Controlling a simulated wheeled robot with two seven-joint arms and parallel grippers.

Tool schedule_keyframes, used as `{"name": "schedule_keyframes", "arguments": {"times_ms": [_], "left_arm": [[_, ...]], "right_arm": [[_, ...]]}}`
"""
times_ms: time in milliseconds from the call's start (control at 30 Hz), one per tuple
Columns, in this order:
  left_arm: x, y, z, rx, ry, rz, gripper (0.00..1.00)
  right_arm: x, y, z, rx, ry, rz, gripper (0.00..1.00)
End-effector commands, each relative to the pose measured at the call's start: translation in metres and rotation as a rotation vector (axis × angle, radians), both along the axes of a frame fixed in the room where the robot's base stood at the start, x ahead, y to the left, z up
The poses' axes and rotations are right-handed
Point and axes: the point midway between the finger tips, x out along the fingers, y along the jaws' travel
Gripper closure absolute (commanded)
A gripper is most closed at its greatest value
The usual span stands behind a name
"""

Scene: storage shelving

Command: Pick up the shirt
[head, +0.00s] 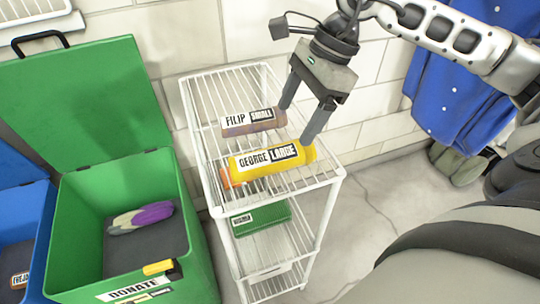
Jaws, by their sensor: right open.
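A grey-brown roll labelled "FILIP SMALL" (235,131) lies on the top wire shelf. A yellow roll labelled "GEORGE LARGE" (240,175) lies in front of it, with an orange end at its left. Both look like rolled items with labels; I cannot tell for sure which is the shirt. A blue buttoned garment (445,95) hangs on the wall at the right. My right gripper (296,124) is open and points down at the right ends of the two rolls, one finger by each. Nothing is between its fingers. My left gripper is out of view.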

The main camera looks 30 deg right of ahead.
Motion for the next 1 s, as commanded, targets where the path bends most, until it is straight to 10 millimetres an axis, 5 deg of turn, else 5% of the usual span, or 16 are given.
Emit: {"name": "schedule_keyframes", "arguments": {"times_ms": [700,1000], "left_arm": [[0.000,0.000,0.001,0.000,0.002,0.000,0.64],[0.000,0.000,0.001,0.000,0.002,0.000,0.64]], "right_arm": [[0.008,0.040,-0.076,0.002,0.001,0.001,0.23],[0.009,0.041,-0.079,0.002,-0.001,0.001,0.28]]}}
